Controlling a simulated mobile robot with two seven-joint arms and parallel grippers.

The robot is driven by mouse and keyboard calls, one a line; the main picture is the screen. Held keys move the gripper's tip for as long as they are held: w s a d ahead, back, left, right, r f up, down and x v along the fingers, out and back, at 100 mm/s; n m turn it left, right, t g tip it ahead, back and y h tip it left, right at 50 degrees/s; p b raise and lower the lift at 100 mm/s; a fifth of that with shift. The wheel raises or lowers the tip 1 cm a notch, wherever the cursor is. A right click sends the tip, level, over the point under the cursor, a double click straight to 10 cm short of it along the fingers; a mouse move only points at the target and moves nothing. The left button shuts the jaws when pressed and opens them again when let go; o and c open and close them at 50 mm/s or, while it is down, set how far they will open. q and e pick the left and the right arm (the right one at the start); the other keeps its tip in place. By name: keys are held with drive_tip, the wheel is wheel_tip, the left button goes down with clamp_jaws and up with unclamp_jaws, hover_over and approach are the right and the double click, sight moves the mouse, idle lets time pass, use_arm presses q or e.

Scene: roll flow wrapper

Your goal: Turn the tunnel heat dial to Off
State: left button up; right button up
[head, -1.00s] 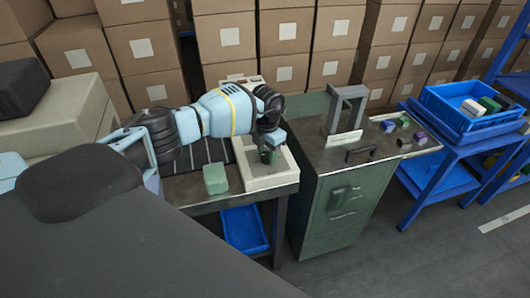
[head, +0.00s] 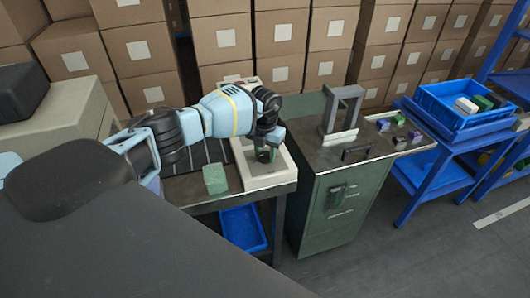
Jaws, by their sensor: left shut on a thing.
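My left gripper (head: 266,152) points down over the beige panel (head: 262,178) on the metal bench. It is shut on a small dark part on that panel, which I take to be the tunnel heat dial. The fingers cover most of the dial, so its pointer and markings cannot be read. My right gripper is not in the head view.
A green cabinet (head: 333,205) with a grey arch (head: 343,108) and several small blocks stands to the right. A blue tray (head: 465,110) is further right. Stacked cartons (head: 215,40) line the back.

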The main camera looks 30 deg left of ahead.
sight(265, 154)
use_arm(q)
drive_tip(key=o, duration=1)
drive_tip(key=shift+r, duration=0.1)
wheel_tip(265, 154, up, 8)
drive_tip(key=shift+f, duration=0.15)
